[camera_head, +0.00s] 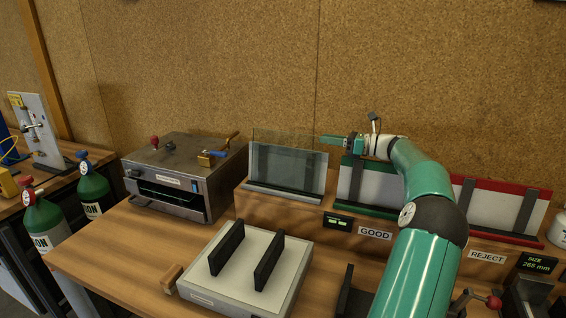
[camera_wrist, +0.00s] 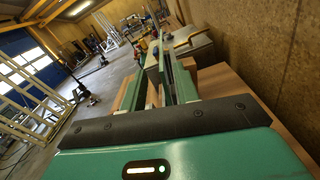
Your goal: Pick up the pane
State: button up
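A metal oven (camera_head: 185,172) stands left of the shelf. A white fixture with two black uprights (camera_head: 245,275) is in front. A green-edged GOOD rack (camera_head: 362,183) and a red-edged REJECT rack (camera_head: 497,207) are to the right. A corkboard wall (camera_head: 220,65) rises behind.

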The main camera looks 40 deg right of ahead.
jog(key=shift+w+a+r, duration=0.1)
jog(key=shift+w+a, duration=0.15)
jog(key=shift+x, duration=0.95)
jog(key=shift+w+a, duration=0.2)
jog(key=shift+w, duration=0.25)
jog(key=shift+x, duration=2)
jog(key=shift+w+d, duration=0.1)
jog(key=shift+d, duration=0.1)
grip_shut()
jog(key=shift+r, duration=0.1)
